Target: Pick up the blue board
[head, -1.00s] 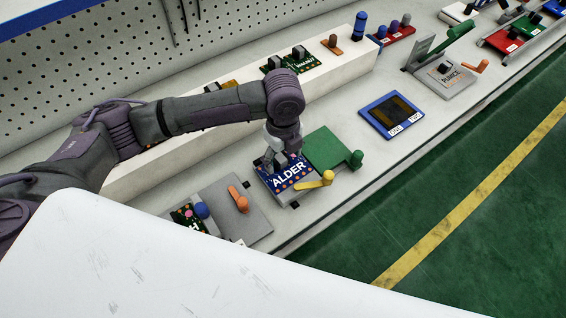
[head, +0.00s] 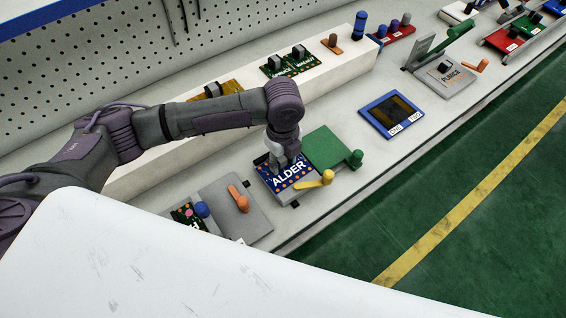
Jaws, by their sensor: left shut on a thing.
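The blue board (head: 289,180), printed ALDER in white, lies in a grey fixture on the bench, with a yellow lever at its front right corner. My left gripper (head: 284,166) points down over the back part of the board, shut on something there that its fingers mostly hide. The board looks flat and level; I cannot tell whether it is clear of the fixture. My right gripper is not in view.
A green plate (head: 328,147) with a green knob adjoins the board on the right. A grey fixture with an orange lever (head: 239,198) stands to the left. A blue frame (head: 391,115) lies further right. A white raised shelf (head: 335,65) runs behind.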

